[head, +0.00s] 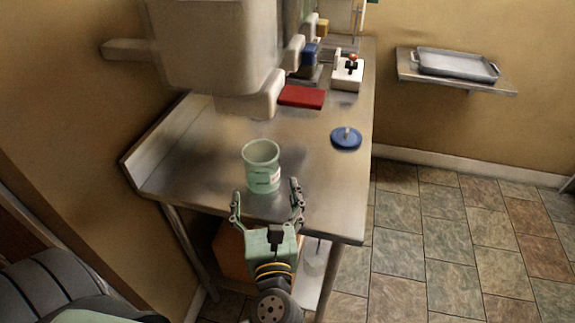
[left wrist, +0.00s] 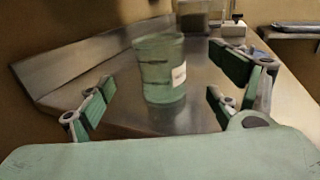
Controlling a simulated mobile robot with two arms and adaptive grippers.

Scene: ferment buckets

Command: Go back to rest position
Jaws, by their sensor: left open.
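My left gripper (head: 267,207) is open and empty at the near edge of the steel table, its two fingers spread apart. A pale green bucket (head: 262,172) with a white label stands upright on the table just beyond the fingertips. In the left wrist view the bucket (left wrist: 161,72) stands beyond and between the open fingers (left wrist: 155,105), apart from them. My right gripper is in neither view.
The steel table (head: 195,165) also holds a blue lid (head: 346,138), a red block (head: 301,97) and a white box with a red-topped lever (head: 348,72). A large beige machine overhangs its back left. A wall shelf (head: 410,72) bears a metal tray (head: 457,65). Tiled floor lies open at the right.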

